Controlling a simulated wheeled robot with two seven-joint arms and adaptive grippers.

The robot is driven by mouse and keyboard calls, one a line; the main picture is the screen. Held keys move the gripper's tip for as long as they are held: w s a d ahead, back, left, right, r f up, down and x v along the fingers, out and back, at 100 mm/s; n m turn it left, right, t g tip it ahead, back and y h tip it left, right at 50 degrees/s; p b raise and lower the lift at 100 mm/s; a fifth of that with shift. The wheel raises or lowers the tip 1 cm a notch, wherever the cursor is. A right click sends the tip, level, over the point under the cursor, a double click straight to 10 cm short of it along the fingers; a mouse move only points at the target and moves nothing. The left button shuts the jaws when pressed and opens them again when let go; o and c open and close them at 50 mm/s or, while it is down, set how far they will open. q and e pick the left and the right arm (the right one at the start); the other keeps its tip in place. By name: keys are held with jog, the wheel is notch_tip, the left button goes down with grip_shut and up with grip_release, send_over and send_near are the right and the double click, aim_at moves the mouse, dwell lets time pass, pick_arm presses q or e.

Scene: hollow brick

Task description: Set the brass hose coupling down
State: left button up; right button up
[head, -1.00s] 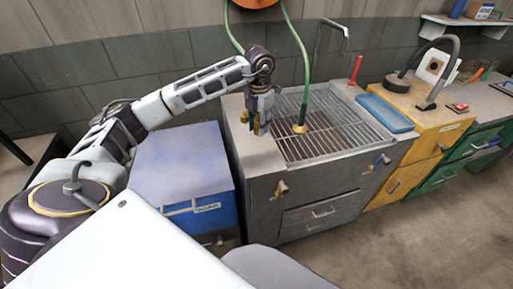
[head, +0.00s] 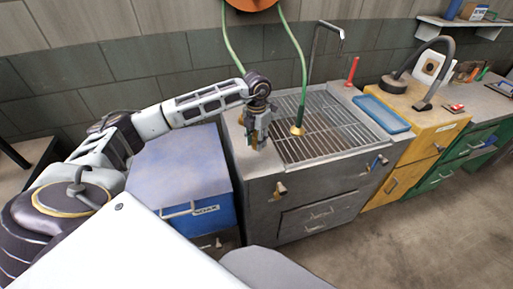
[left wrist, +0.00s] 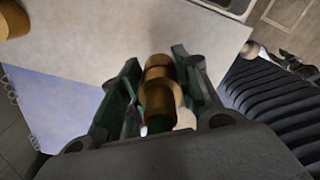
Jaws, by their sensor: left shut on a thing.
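My left gripper (head: 255,142) is shut on the brass hose coupling, over the grey stone ledge (head: 260,165) left of the grated sink. In the left wrist view the coupling (left wrist: 158,88) is a stepped brass cylinder between the two green-padded fingers (left wrist: 155,95). The pale ledge top (left wrist: 110,35) lies beneath it. I cannot tell whether the coupling touches the ledge. My right gripper is not in view.
A green hose with a brass end (head: 298,130) hangs onto the sink grate (head: 335,135). A blue box (head: 175,165) stands to the left, and a blue tray (head: 382,113) lies right of the grate. A brown-gold round thing (left wrist: 14,20) sits at the wrist view's corner.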

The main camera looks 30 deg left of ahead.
aim_at(256, 154)
pick_arm(q)
jog(key=shift+f, duration=0.1)
jog(key=shift+f, duration=1.7)
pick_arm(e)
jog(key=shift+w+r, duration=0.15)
pick_arm(q)
jog(key=shift+f, duration=0.15)
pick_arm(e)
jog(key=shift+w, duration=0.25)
pick_arm(q)
jog(key=o, duration=1.1)
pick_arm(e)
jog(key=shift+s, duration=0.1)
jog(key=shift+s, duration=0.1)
